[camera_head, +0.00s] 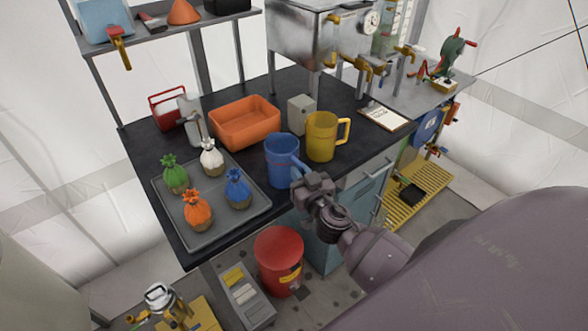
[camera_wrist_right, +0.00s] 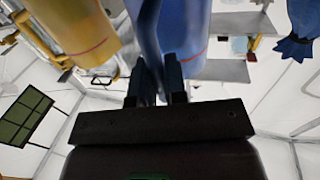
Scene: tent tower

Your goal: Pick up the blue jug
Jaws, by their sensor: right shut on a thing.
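The blue jug (camera_head: 282,162) stands upright on the dark worktop near its front edge, with its handle towards my right gripper. My right gripper (camera_head: 300,183) is at the handle, on the jug's right side. In the right wrist view the gripper (camera_wrist_right: 160,85) is shut on the blue handle (camera_wrist_right: 147,35), with the jug's body (camera_wrist_right: 184,30) just behind it. Whether the jug's base touches the worktop is hard to tell. My left gripper is not in view.
A yellow jug (camera_head: 321,138) stands close on the right. A grey tray (camera_head: 178,227) with several coloured tied bags lies on the left. An orange bin (camera_head: 244,123) and a grey box (camera_head: 301,115) stand behind. A red drum (camera_head: 279,262) stands on the floor below.

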